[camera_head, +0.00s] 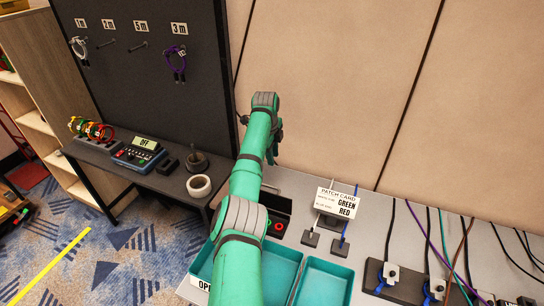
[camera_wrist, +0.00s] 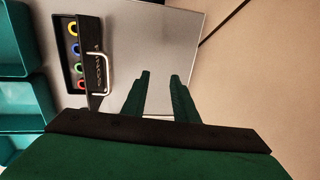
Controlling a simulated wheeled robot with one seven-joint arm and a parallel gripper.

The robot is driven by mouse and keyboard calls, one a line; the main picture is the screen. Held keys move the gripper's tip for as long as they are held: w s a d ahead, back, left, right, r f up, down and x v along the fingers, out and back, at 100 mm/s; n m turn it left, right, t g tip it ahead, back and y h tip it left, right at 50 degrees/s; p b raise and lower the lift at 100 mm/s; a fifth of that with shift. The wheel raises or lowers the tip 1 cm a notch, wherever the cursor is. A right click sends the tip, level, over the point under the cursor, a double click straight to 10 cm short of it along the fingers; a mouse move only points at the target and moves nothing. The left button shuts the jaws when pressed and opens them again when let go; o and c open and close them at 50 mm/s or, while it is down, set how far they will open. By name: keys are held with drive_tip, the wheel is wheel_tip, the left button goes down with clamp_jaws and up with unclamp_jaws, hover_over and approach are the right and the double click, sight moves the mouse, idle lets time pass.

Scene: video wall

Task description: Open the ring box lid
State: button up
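The ring box (camera_wrist: 69,72) is a dark box at the left of the wrist view, with yellow, green and red rings visible inside. Its dark lid (camera_wrist: 90,47) stands raised along the box's right side, with a pale bar handle (camera_wrist: 98,72); its exact angle is unclear. In the head view, my arm partly hides the box (camera_head: 289,219), but a red and a green ring show. My gripper (camera_wrist: 160,75) is open and empty, to the right of the handle and apart from it. My fingers are not clear in the head view.
Teal trays (camera_head: 323,283) lie in front of the box. A patch card (camera_head: 338,203) stands to its right, near small dark blocks with cables. Cabled sockets (camera_head: 392,273) are farther right. A tape roll (camera_head: 199,186) sits on the left bench. The tan wall is close behind.

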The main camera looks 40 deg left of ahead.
drive_tip(key=v, duration=1)
drive_tip(key=shift+r, duration=0.15)
drive_tip(key=shift+w+d, duration=0.1)
drive_tip(key=shift+d, duration=0.05)
